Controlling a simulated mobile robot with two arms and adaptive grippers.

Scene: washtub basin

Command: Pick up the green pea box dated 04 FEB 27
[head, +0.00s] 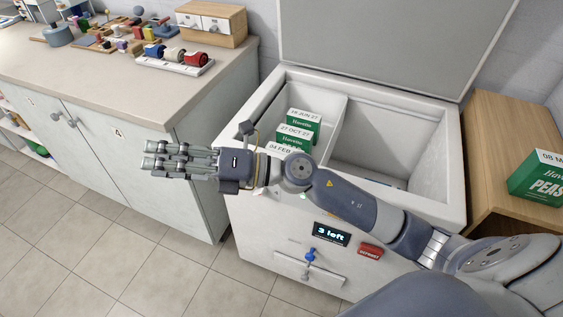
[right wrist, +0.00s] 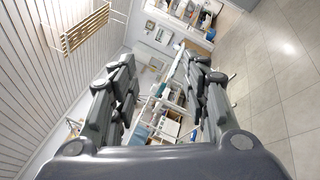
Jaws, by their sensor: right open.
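The open white chest freezer (head: 455,140) holds several green pea boxes in a row in its left compartment. The nearest, labelled "04 FEB", is the green pea box dated 04 FEB (head: 283,151); my arm hides its lower part and the rest of its date. Behind it stand the box dated 27 OCT (head: 298,138) and the farthest box (head: 303,119), whose date reads about 26 JUN 27. My right gripper (head: 150,158) is open and empty, left of the freezer over the floor, pointing left. It also shows in the right wrist view (right wrist: 160,85). My left gripper is not in view.
Another green peas box (head: 540,180), labelled 08 M..., stands on the wooden cabinet at right. The freezer's front shows a "3 left" display (head: 331,234) and a red button (head: 370,250). A counter (head: 120,85) with small objects stands at left. A divider splits the freezer.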

